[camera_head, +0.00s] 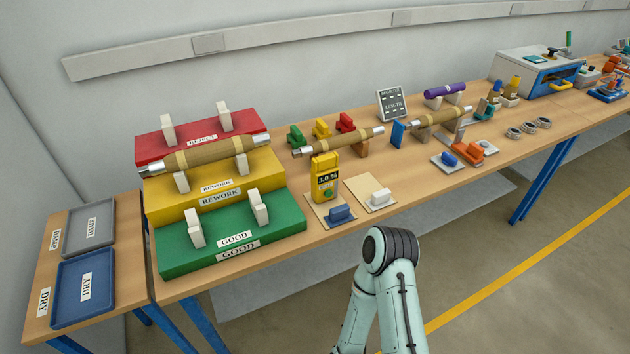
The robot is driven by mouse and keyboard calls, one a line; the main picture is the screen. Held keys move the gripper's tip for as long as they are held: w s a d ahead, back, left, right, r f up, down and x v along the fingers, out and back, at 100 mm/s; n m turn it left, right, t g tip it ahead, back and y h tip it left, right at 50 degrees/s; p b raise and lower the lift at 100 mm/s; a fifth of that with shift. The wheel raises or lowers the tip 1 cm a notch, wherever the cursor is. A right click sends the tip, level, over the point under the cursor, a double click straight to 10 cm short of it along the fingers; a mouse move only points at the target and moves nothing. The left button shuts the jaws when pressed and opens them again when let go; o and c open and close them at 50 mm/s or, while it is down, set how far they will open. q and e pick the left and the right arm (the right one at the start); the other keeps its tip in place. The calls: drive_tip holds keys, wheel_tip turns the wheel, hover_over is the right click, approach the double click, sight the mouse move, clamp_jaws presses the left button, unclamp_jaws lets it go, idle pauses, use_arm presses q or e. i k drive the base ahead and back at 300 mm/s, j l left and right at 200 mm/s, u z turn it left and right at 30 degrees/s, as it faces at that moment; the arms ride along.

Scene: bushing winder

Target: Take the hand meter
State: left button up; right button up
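The hand meter (325,180) is a yellow handheld device with a dark display reading about 1.8 %. It stands upright near the front of the workbench, just right of the green GOOD stand. A blue block (341,214) sits just in front of it on a tan pad (318,212). Part of one of my arms rises at the bottom centre, in front of the bench edge and apart from the meter. Neither of my grippers shows in the head view.
Left of the meter stand tiered red (153,150), yellow (162,206) and green (177,258) stands; a wrapped bushing (200,155) lies across the yellow one. Another bushing (340,143) lies behind the meter. A white block (380,197) is to its right. Bench front edge is close.

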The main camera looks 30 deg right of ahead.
sight(325, 171)
drive_tip(key=j+z, duration=0.15)
drive_tip(key=z, duration=0.25)
drive_tip(key=j+z, duration=0.15)
drive_tip(key=z, duration=0.25)
drive_tip(key=j+z, duration=0.15)
drive_tip(key=z, duration=0.25)
